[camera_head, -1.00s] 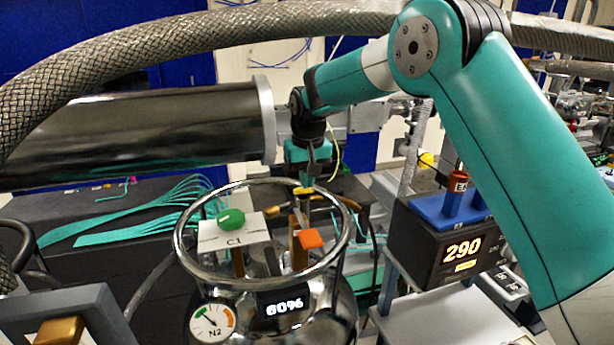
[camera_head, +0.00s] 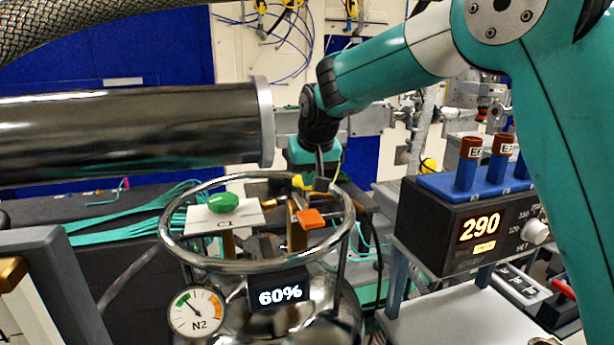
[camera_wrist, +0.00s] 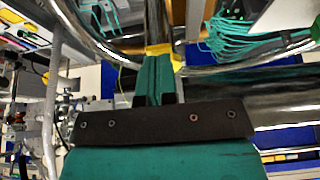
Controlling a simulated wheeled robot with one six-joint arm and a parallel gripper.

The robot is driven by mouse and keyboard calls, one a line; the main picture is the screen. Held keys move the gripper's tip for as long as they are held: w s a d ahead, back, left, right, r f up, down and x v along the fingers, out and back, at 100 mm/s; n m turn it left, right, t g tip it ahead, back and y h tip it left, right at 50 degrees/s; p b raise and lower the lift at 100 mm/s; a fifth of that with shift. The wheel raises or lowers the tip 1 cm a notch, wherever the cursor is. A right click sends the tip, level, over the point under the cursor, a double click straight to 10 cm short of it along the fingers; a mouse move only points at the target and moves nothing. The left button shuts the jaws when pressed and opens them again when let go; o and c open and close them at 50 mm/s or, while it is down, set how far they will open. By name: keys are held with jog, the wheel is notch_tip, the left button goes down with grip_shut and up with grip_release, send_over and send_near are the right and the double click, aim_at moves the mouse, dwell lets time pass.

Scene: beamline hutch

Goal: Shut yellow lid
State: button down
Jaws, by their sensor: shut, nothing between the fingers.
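A small yellow part (camera_head: 301,182), which looks like the yellow lid, shows at the far rim of the steel vessel (camera_head: 172,250), partly hidden by my gripper (camera_head: 321,184). In the wrist view the yellow part (camera_wrist: 176,60) lies right at the tips of my gripper (camera_wrist: 157,62). The fingers are together and hold nothing. They are touching or very close to the yellow part; I cannot tell which. How far the lid is open cannot be made out. Inside the ring are a green knob (camera_head: 223,202) on a white C1 plate and an orange cap (camera_head: 311,218).
A steel cylinder (camera_head: 130,130) lies behind the vessel on the left. A black box reading 290 (camera_head: 470,255) with a blue rack (camera_head: 475,187) stands at the right. The vessel's ring surrounds the caps closely. A gauge (camera_head: 197,311) and a 60% display (camera_head: 281,293) are in front.

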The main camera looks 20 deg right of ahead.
jog(key=shift+a+f, duration=0.1)
jog(key=shift+f, duration=0.05)
dwell(0.3)
jog(key=w+r+p+v, duration=0.1)
jog(key=p+v, duration=0.1)
jog(key=v, duration=1.3)
jog(key=s+a+f+n+g+y, duration=0.1)
jog(key=s+f, duration=0.3)
jog(key=s, duration=0.6)
jog(key=s+a+f+n+g+y, duration=0.1)
jog(key=s+f, duration=0.4)
jog(key=s, duration=0.6)
jog(key=s+a+f+n+g+y, duration=0.2)
jog(key=s+f+n, duration=0.3)
jog(key=s, duration=0.5)
jog(key=shift+s+a+f+g, duration=0.15)
jog(key=shift+a+f+g, duration=0.05)
jog(key=shift+g, duration=0.4)
jog(key=c, duration=1.8)
grip_release()
